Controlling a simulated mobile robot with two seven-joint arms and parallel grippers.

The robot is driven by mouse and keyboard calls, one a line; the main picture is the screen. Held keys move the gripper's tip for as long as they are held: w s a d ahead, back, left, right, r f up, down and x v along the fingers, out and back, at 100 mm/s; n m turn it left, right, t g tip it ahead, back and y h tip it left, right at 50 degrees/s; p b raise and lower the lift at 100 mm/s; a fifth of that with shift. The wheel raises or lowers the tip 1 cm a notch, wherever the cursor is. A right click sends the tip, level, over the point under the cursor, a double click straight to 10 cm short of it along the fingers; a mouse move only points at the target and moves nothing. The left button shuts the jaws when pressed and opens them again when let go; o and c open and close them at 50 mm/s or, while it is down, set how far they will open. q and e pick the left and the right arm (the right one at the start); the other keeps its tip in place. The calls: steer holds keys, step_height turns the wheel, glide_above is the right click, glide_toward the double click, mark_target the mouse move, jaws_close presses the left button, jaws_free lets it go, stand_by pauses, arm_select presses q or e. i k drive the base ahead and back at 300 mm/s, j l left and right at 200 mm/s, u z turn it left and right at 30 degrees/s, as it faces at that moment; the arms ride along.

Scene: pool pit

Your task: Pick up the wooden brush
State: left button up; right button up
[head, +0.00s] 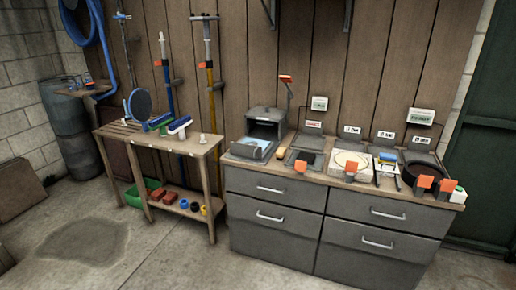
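I cannot make out a clearly wooden brush at this distance. On the slatted wooden bench (200,146) lies a white and blue block-like piece (180,124) that may be a brush head. A green and blue piece (157,122) lies to its left, in front of a round dark blue disc (140,103) standing upright. Neither of my grippers is in view.
A grey drawer cabinet (285,228) with a wooden top stands right of the bench, bearing an open dark box (265,123), bins and orange tags. Long poles lean on the plank wall. A dark barrel (68,122) stands left. The concrete floor in front is clear.

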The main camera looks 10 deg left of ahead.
mark_target(281, 154)
steer(key=i+j, duration=0.1)
steer(key=i, duration=0.3)
steer(key=i+j, duration=0.15)
steer(key=i, duration=0.25)
